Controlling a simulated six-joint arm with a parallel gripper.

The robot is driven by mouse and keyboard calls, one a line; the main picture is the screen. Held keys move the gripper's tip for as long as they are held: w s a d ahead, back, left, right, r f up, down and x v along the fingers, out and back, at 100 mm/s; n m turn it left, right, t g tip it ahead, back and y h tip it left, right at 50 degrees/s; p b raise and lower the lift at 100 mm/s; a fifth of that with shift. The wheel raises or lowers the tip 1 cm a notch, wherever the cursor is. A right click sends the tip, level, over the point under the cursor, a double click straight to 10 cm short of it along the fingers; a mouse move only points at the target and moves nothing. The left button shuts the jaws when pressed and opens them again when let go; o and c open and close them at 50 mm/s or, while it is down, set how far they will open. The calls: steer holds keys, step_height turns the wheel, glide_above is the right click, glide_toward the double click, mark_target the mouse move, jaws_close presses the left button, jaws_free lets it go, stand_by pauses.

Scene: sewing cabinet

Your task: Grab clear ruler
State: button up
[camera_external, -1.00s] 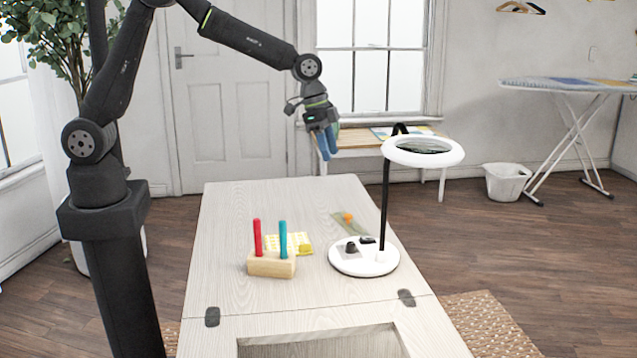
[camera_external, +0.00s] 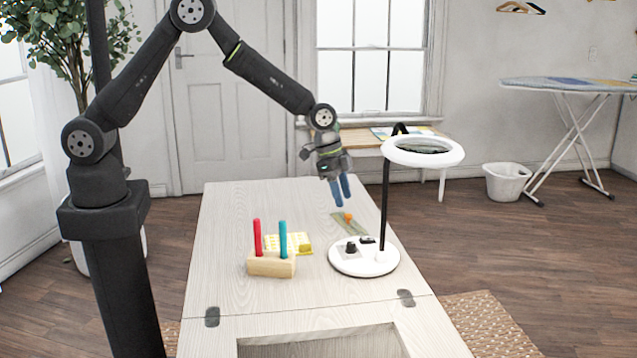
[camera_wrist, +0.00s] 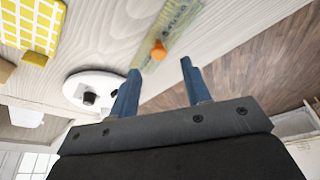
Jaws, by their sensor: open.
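The clear ruler (camera_external: 346,226) lies flat on the cabinet top, behind the lamp base, looking greenish and see-through, with an orange knob (camera_external: 348,217) on it. In the wrist view the ruler (camera_wrist: 172,27) and its orange knob (camera_wrist: 158,51) show beyond the fingertips. My gripper (camera_external: 341,202) is open and empty, above the table and just over the ruler's far end. In the wrist view its blue fingers (camera_wrist: 160,66) are spread apart, with the knob near the gap between them.
A white magnifier lamp (camera_external: 365,258) stands close to the ruler, its ring head (camera_external: 452,158) raised to the right. A wooden block (camera_external: 271,264) with red and teal pegs and a yellow checked item (camera_external: 298,241) sit left. The cabinet's far left is clear.

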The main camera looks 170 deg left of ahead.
mark_target(349, 215)
steer(key=x, duration=0.5)
steer(key=shift+w, duration=0.15)
jaws_close()
